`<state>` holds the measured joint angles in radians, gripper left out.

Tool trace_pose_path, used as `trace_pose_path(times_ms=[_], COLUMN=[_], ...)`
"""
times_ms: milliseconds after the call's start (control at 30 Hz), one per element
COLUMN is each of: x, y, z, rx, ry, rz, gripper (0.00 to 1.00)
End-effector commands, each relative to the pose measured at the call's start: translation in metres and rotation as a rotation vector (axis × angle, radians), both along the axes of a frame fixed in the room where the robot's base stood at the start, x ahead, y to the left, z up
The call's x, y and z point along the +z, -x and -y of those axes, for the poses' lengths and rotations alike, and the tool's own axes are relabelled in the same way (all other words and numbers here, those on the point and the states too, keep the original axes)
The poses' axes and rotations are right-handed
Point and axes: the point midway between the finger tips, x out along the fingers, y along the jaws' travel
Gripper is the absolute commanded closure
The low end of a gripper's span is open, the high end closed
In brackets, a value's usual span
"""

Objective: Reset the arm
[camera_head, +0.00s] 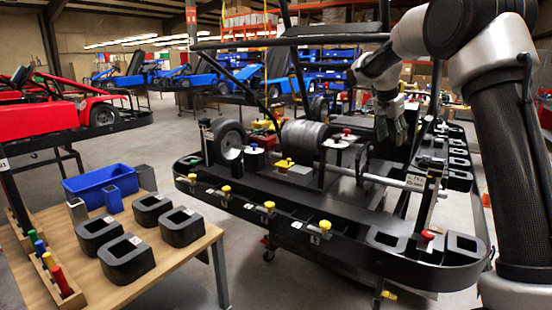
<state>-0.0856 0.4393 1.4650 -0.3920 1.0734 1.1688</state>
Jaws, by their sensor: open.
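My arm rises at the right side of the view and bends over toward the kart stand. My gripper (392,118) hangs over the right part of the black kart frame (310,208), pointing down. Its fingers look dark and are partly hard to make out against the frame behind them. I see nothing held between them. The gripper is apart from the yellow-capped pins (268,207) along the front edge of the frame.
A wooden table (178,270) at left holds black blocks (127,258), a blue bin (100,184) and a rack of coloured handles (62,280). A wheel (229,140) and upright bars stand on the kart. Other karts fill the background. Grey floor shows between table and kart.

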Motion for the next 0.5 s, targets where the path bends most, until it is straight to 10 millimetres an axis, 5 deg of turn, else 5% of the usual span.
trace_pose_path(times_ms=[267, 500], x=[-0.004, -0.038], y=[0.001, 0.024], z=[-0.002, -0.007], rx=[0.107, 0.278], ry=[0.013, 0.009], rz=[-0.036, -0.156], gripper=[0.50, 0.50])
